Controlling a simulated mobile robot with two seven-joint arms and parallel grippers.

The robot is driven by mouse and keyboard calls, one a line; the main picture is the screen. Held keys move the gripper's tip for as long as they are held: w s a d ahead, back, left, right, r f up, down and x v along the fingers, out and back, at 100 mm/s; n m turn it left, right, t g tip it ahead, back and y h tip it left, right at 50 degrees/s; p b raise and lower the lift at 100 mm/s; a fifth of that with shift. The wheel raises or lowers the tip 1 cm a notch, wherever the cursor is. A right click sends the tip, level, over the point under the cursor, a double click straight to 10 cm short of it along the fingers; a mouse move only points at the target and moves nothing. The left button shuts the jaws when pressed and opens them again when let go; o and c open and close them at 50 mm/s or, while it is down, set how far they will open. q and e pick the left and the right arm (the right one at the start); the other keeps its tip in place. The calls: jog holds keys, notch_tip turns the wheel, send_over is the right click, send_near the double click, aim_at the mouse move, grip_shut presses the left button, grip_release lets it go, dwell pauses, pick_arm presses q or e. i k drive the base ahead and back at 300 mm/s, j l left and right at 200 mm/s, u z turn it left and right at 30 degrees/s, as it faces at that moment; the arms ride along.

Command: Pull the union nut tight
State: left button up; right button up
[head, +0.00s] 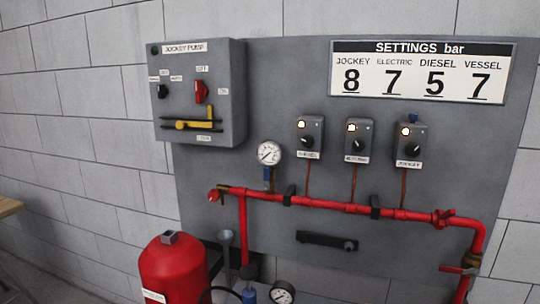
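A red lugged fitting (443,218), which looks like the union nut, sits around the red pipe (330,205) near its right end, just before the bend downward. Whether it is tight cannot be told from here. A black bar (326,241) with a small round grey part at its right end is on the panel below the pipe; it may be a tool or a holder. Neither of my grippers is in view.
A grey panel (400,250) carries the jockey pump box (227,85), a settings board (420,72), three switch boxes (309,138) and a gauge (269,153). A red-handled valve (470,262) is below the bend. A red vessel (172,268) stands lower left.

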aim_at(442, 215)
jog(key=z, duration=1.25)
